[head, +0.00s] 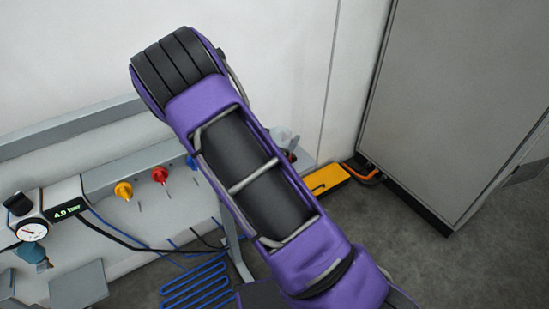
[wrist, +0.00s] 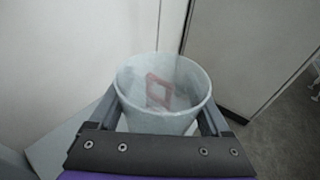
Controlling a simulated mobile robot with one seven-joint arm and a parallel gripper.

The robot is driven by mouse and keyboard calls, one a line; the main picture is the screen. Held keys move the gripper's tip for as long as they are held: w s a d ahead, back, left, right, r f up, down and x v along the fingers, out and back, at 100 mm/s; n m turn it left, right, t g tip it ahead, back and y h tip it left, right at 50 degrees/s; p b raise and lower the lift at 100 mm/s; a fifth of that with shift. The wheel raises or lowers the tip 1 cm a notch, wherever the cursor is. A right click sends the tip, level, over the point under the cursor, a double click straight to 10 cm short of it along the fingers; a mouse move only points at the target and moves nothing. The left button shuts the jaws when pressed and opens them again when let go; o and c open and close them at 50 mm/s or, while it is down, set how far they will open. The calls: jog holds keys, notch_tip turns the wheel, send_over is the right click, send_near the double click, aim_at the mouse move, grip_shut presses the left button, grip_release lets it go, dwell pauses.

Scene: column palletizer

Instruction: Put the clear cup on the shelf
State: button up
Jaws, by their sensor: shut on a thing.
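The clear cup (wrist: 165,85) is upright in the wrist view, with a red square outline showing through or on its wall. My gripper (wrist: 160,118) is shut on the cup, with one grey finger on each side of it. In the head view, a small part of the clear cup (head: 281,137) shows beside my purple arm, which hides most of my gripper. The grey shelf (head: 135,163) runs along the wall behind my arm. A grey surface (wrist: 72,137) lies below and left of the cup in the wrist view. I cannot tell whether the cup touches it.
Yellow, red and blue knobs (head: 160,175) stick out below the shelf. A pressure gauge (head: 33,230) is at left, with blue hoses (head: 195,285) below. A yellow box (head: 325,180) and a tall grey cabinet (head: 450,100) stand at right. Open floor (head: 430,265) lies in front.

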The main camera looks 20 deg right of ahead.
jog(key=shift+f+b, duration=0.5)
jog(key=shift+f, duration=3.1)
jog(key=shift+f, duration=0.2)
jog(key=o, duration=1.2)
jog(key=shift+c, duration=0.2)
jog(key=shift+r, duration=0.15)
